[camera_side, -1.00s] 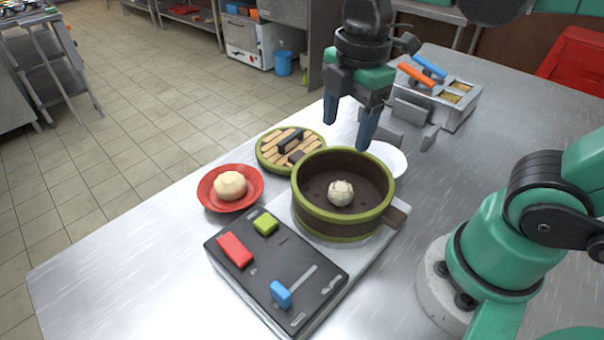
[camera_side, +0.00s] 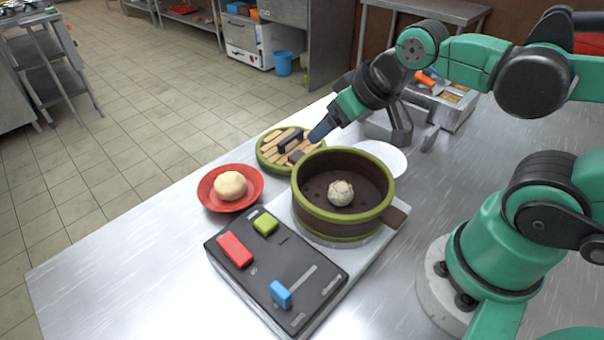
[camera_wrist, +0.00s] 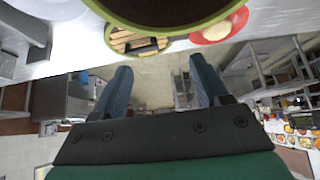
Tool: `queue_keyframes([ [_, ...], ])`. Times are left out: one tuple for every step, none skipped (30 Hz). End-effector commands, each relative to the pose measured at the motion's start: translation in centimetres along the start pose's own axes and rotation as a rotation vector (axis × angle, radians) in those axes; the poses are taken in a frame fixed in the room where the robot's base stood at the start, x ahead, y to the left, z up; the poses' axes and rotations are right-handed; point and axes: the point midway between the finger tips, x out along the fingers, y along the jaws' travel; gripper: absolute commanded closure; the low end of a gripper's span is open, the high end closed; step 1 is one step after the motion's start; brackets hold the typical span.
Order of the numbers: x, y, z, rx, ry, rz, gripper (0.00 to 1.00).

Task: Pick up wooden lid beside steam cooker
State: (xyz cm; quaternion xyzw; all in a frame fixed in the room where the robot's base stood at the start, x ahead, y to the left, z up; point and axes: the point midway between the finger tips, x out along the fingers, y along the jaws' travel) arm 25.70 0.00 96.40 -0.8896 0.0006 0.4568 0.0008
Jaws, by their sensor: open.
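The wooden lid (camera_side: 273,153), slatted with a green rim and a dark handle (camera_side: 290,140), lies on the steel table behind the steam cooker. The steam cooker (camera_side: 341,217) is a round brown pot with green rims, and a pale bun (camera_side: 340,193) sits inside it. My gripper (camera_side: 319,133) is close to the lid's right edge, above it and not holding it. In the wrist view my gripper (camera_wrist: 158,82) is open and empty, with the lid (camera_wrist: 128,42) at the top beyond the fingers and the cooker's rim (camera_wrist: 175,33) above it.
A red plate (camera_side: 208,200) with a dough ball (camera_side: 230,185) is left of the cooker. A control panel (camera_side: 270,275) with coloured knobs is in front. A white plate (camera_side: 393,160) and a fryer (camera_side: 455,115) with an orange handle stand behind right.

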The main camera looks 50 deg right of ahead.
Motion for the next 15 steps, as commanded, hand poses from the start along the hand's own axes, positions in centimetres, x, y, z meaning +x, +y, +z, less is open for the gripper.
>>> queue_keyframes([
  [0.0,0.0,0.0,-0.001,0.0,0.0,0.26],
  [0.0,0.0,0.0,-0.001,0.0,0.0,0.26],
  [0.0,0.0,0.0,-0.001,-0.001,0.0,0.26],
  [0.0,0.0,0.0,-0.001,-0.001,0.0,0.26],
  [0.0,0.0,0.0,-0.001,-0.001,0.0,0.26],
  [0.0,0.0,0.0,-0.001,-0.001,0.0,0.26],
  [0.0,0.0,0.0,-0.001,-0.001,0.0,0.26],
  [0.0,0.0,0.0,0.002,-0.002,-0.001,0.26],
  [0.0,0.0,-0.1,0.013,-0.006,-0.003,0.26],
  [0.0,0.0,-0.2,0.029,-0.012,-0.006,0.26],
  [0.1,0.1,-0.4,0.052,-0.019,-0.011,0.26],
  [0.2,0.1,-0.6,0.096,-0.035,-0.019,0.26],
  [0.3,0.2,-0.9,0.14,-0.051,-0.028,0.26],
  [0.4,0.2,-1.2,0.192,-0.069,-0.038,0.26],
  [0.6,0.3,-1.7,0.273,-0.098,-0.054,0.26],
])
